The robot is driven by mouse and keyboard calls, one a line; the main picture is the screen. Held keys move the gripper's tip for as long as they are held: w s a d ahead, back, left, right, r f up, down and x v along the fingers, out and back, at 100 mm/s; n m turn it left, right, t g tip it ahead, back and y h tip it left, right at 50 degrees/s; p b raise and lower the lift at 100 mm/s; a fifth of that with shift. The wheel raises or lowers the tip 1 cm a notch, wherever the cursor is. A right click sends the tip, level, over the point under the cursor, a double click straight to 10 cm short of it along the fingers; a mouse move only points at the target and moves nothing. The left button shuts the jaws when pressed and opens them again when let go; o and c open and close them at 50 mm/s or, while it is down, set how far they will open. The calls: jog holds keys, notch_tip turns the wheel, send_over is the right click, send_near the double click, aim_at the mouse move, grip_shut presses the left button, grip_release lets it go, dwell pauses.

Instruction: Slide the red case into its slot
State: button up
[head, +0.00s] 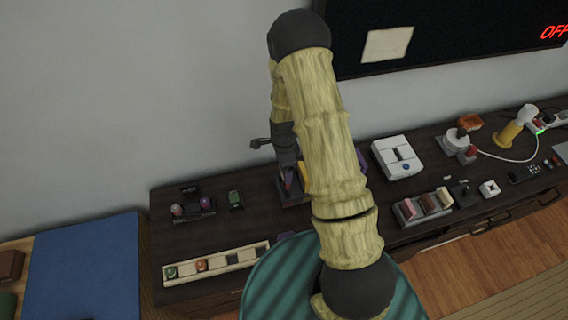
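My gripper (289,165) points down over the dark table, just left of my arm's thick yellowish link. Its fingers are small and partly hidden, so I cannot tell whether they are open or shut. Right below it is a dark holder (291,199) with narrow upright pieces in purple, yellow and a reddish tone. My arm covers the holder's right part. I cannot make out for sure which piece is the red case, nor whether the gripper touches it. An empty slot cannot be told apart here.
A long tray (215,262) with small round items lies at the front left. A green round seat (270,284) is in front. The table's left part (180,238) has bare room.

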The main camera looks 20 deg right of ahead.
jog(key=shift+f+b, duration=1.35)
jog(key=shift+f, duration=0.85)
jog(key=shift+f+b, duration=2.05)
jog(key=shift+f, duration=0.75)
jog(key=o, duration=0.9)
jog(key=shift+r, duration=0.1)
notch_tip(320, 180, up, 17)
jog(key=shift+r+b, duration=0.15)
jog(key=shift+b, duration=0.7)
